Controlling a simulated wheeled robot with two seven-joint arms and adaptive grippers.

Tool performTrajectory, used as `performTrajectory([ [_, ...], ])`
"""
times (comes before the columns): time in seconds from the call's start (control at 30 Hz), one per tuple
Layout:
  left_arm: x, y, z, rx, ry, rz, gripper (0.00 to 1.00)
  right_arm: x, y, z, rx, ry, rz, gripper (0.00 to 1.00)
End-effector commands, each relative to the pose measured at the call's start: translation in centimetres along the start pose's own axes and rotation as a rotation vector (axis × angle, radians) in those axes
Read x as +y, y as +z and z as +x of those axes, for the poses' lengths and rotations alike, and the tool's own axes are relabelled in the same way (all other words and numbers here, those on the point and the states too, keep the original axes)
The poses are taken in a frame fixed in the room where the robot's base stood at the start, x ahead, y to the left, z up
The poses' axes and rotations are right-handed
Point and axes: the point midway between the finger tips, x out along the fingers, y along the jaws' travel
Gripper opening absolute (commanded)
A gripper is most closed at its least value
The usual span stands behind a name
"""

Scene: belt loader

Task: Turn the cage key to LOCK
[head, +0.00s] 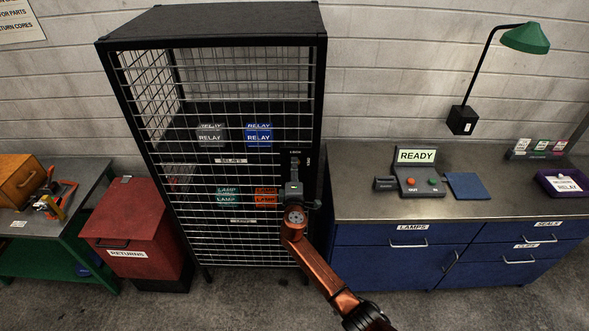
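The wire cage (318,100) stands against the wall, a black frame with mesh sides and its front door shut. A dark lock plate (295,161) with small white lettering sits at the right edge of the door. The upper word looks like LOCK; a second word at its right is too small to read surely. My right gripper (294,182) is right in front of the plate's lower part, its arm rising from below. It covers the key area, so the key, its angle and the finger opening cannot be made out. My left gripper is not in view.
Relay and lamp boxes stand on shelves inside the cage. At the right is a counter (360,205) with a READY panel (417,172) and blue drawers. At the left are a red RETURNS bin (137,225) and a green bench (50,235). Floor is free in front.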

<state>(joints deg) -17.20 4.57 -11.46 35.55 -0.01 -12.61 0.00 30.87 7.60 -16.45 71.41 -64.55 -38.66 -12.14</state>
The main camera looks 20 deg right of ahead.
Motion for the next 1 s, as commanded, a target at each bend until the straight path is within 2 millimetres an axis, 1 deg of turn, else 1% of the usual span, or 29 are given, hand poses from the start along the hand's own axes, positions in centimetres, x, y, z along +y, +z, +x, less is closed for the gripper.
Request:
performTrajectory([
  [0.03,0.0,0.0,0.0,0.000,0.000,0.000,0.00,0.0,-0.1,0.0,0.002,0.000,-0.002,0.31],
  [0.27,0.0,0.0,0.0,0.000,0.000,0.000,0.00,0.0,-0.1,0.0,0.001,0.000,0.000,0.46],
  [0.5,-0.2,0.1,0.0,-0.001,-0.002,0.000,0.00,0.0,0.0,0.0,0.000,0.000,0.000,0.46],
  [0.63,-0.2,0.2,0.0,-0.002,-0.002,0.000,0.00,-0.1,0.0,-0.6,0.001,-0.001,0.001,0.46],
  [0.77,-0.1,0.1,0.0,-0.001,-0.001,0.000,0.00,-0.2,0.0,-2.5,0.001,-0.003,0.003,0.46],
  [1.0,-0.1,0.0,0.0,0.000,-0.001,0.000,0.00,-0.1,-0.1,-7.6,0.002,-0.002,0.005,0.46],
])
